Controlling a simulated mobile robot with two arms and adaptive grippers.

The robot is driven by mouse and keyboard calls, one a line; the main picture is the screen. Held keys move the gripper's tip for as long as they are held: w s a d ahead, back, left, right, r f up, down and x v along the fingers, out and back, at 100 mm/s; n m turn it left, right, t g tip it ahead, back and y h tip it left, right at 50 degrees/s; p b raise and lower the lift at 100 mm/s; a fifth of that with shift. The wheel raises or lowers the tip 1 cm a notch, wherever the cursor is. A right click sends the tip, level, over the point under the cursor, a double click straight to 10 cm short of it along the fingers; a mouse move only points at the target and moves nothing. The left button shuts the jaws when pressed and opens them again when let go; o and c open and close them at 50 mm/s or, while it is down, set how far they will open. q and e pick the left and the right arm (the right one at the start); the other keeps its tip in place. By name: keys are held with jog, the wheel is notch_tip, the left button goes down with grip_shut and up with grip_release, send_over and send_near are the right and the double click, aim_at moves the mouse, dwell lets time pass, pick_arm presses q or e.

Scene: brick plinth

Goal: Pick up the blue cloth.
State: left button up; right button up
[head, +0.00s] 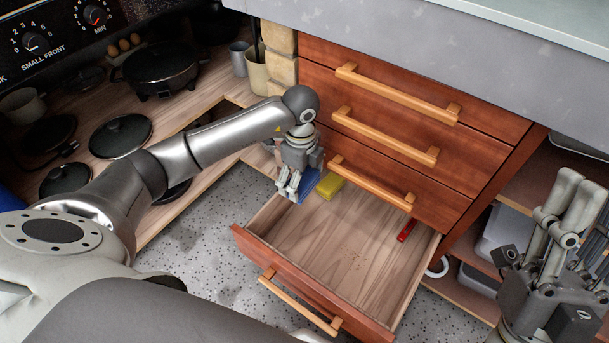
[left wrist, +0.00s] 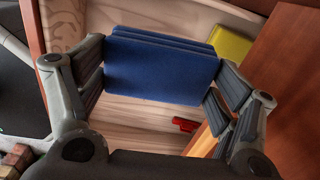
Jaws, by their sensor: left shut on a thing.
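The blue cloth (left wrist: 160,68) is a folded, flat block that spans the space between the fingers in the left wrist view. In the head view, it shows as a small blue patch (head: 309,186) beside my left gripper. My left gripper (head: 290,190) points down at the back left of the open drawer (head: 345,250) and is shut on the cloth. The fingers (left wrist: 158,85) press on its two ends. My right gripper (head: 560,225) is at the right edge of the head view, with its fingers pointing up; its opening is unclear.
A yellow sponge-like block (head: 330,185) lies right by the cloth in the drawer. A red object (head: 407,229) lies near the drawer's right side. Closed drawers with wooden handles (head: 385,137) rise just above. The drawer's middle is clear.

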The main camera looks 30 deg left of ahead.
pick_arm(q)
jog(key=s+p, duration=0.1)
jog(key=s, duration=0.4)
jog(key=s+a+p, duration=0.1)
jog(key=s, duration=0.4)
jog(key=s+a+p, duration=0.1)
jog(key=s, duration=0.4)
jog(key=shift+s+a, duration=0.1)
jog(key=shift+s, duration=0.7)
pick_arm(e)
jog(key=w+f+g+h, duration=0.3)
jog(key=w+f+g, duration=0.6)
jog(key=f, duration=0.3)
jog(key=shift+a+f, duration=0.15)
jog(key=shift+a, duration=0.25)
jog(key=shift+w, duration=0.1)
pick_arm(q)
jog(key=o, duration=0.4)
jog(key=c, duration=0.3)
